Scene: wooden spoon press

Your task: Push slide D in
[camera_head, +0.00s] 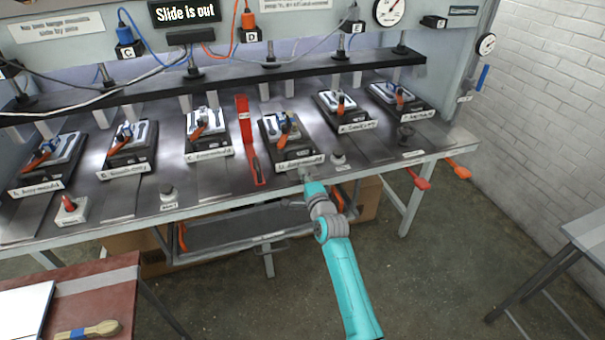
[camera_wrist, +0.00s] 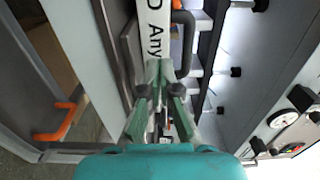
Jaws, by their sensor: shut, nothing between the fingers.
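Slide D, a dark plate with a white front label (camera_head: 298,162), lies on the bench and carries a grey mould with a blue and orange part on it (camera_head: 285,130). Its label and a dark handle show at the top of the wrist view (camera_wrist: 156,25). My gripper (camera_head: 304,176) is just in front of that label at the bench's front edge. In the wrist view its fingers (camera_wrist: 158,72) are together and empty, their tips at the label's edge. I cannot tell whether they touch it. A sign (camera_head: 185,12) reads "Slide is out".
Similar slides sit on both sides, such as C (camera_head: 208,135) and E (camera_head: 343,112). A black crossbar with press rods (camera_head: 270,68) spans behind them. Orange handles (camera_head: 418,180) stick out at the front right.

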